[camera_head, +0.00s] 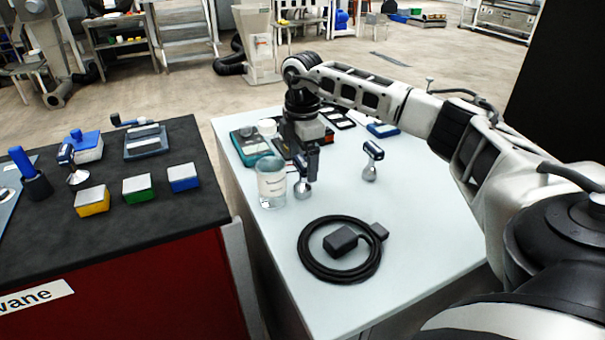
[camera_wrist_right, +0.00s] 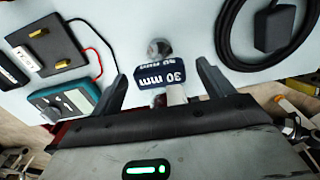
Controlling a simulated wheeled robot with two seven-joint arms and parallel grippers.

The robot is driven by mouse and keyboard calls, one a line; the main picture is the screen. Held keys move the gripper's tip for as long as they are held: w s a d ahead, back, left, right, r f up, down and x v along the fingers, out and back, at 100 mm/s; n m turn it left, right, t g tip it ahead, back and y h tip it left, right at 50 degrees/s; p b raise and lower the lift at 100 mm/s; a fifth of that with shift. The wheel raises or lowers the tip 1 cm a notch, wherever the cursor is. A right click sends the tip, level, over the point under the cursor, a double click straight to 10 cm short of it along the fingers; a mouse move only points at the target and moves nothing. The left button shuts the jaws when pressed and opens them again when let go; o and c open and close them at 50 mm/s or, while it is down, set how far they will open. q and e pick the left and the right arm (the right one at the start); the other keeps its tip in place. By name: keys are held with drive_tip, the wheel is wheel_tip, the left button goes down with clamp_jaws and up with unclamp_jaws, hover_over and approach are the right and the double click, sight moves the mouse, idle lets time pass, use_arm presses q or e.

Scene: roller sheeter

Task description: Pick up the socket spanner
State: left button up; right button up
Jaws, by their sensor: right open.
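A socket spanner (camera_head: 303,191) with a round metal foot stands on the pale table. In the right wrist view its dark blue head (camera_wrist_right: 161,73), marked "30 mm", lies between my fingers. My right gripper (camera_head: 307,168) is directly above it and hides most of its upper part in the head view. In the right wrist view the gripper (camera_wrist_right: 161,80) is open, with visible gaps between the fingers and the blue head. A similar tool (camera_head: 371,160) stands to the right, and another (camera_head: 71,165) stands on the black bench. My left gripper is not in view.
A clear labelled jar (camera_head: 271,184) stands close left of the gripper. A coiled black cable (camera_head: 310,268) lies in front. A teal meter (camera_head: 249,146) and dark boxes lie behind. The table's right front (camera_head: 420,250) is clear. The black bench (camera_head: 140,235) is across a gap.

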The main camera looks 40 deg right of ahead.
drive_tip(key=shift+f, duration=0.6)
drive_tip(key=c, duration=1.2)
drive_tip(key=shift+r, duration=0.1)
drive_tip(key=shift+c, duration=0.2)
